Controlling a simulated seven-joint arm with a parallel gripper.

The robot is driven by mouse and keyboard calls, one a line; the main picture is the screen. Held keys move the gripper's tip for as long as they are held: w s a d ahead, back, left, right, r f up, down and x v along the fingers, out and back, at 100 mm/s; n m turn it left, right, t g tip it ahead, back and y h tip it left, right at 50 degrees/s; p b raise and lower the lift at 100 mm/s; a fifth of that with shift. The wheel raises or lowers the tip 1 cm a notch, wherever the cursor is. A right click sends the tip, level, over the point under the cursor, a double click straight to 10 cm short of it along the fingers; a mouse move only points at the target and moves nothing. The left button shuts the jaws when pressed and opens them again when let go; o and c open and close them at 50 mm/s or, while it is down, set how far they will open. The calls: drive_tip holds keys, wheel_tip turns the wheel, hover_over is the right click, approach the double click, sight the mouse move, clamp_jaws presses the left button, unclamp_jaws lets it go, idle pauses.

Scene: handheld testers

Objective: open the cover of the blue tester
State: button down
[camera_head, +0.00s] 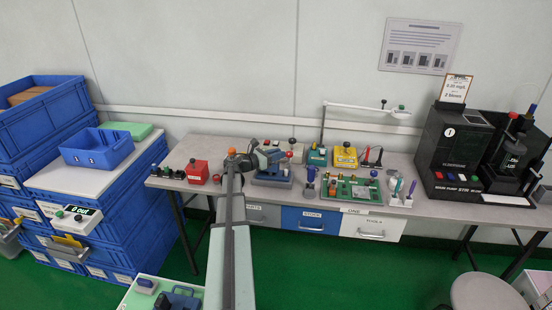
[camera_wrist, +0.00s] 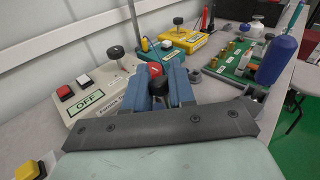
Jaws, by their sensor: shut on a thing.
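The blue tester (camera_head: 272,180) stands on the bench near its middle, with a grey-blue base. My gripper (camera_head: 262,158) is right over it at the end of my arm, and the two overlap in the head view, so the cover's angle is hard to tell. In the wrist view my gripper (camera_wrist: 160,87) shows as two blue jaws beyond a dark bar. They are shut around a black knob (camera_wrist: 158,84), seemingly the cover's. A red part with a white mark is behind it. The bar and pale body hide the rest of the tester.
A white box marked OFF (camera_wrist: 92,98) stands left of the gripper in the wrist view. Behind are a teal tester (camera_head: 318,157) and a yellow tester (camera_head: 346,158). A green board (camera_head: 350,190) is to the right. A red box (camera_head: 197,173) stands to the left.

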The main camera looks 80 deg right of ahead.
drive_tip(key=shift+r, duration=0.2)
drive_tip(key=c, duration=1)
unclamp_jaws()
drive_tip(key=shift+f, duration=0.1)
drive_tip(key=shift+c, duration=0.2)
